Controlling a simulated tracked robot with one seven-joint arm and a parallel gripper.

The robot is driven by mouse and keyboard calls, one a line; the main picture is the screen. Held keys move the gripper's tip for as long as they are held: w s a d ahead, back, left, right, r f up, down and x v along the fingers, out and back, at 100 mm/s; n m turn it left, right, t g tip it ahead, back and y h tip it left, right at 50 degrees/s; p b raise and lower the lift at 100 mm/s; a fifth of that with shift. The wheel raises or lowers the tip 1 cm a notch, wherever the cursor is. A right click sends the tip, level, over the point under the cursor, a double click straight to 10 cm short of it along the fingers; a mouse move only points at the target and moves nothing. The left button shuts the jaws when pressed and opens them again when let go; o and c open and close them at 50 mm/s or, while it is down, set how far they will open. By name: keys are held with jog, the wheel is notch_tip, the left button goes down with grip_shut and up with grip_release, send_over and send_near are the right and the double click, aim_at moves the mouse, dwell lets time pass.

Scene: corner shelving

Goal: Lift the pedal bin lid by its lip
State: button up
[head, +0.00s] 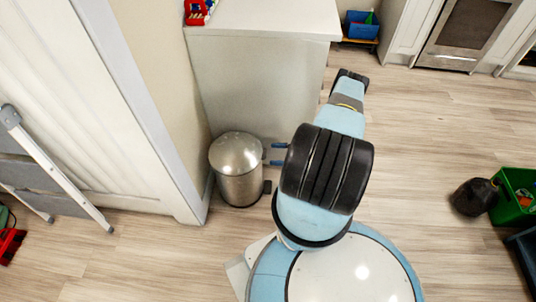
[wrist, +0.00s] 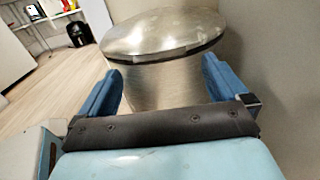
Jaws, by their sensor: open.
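The pedal bin (head: 240,185) is a brushed-metal cylinder on the floor, against the end of the white cabinet. Its domed lid (head: 236,152) is down. My gripper (head: 276,154) is just right of the bin near lid height, its two blue fingers pointing left towards it. In the wrist view the lid (wrist: 160,32) and bin body (wrist: 160,85) are straight ahead. My gripper (wrist: 162,88) is open and empty, with one finger on each side of the bin body's outline. The lid's rim shows above the fingertips. A dark pedal shows low on the bin's right in the head view.
The white cabinet (head: 262,85) stands behind the bin, and a wall corner (head: 190,200) is close on its left. A step ladder (head: 50,160) leans at far left. A green crate (head: 515,198) and a dark round object (head: 474,197) are at right. Floor between is clear.

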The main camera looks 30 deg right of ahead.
jog(key=shift+x, duration=2)
jog(key=c, duration=1.4)
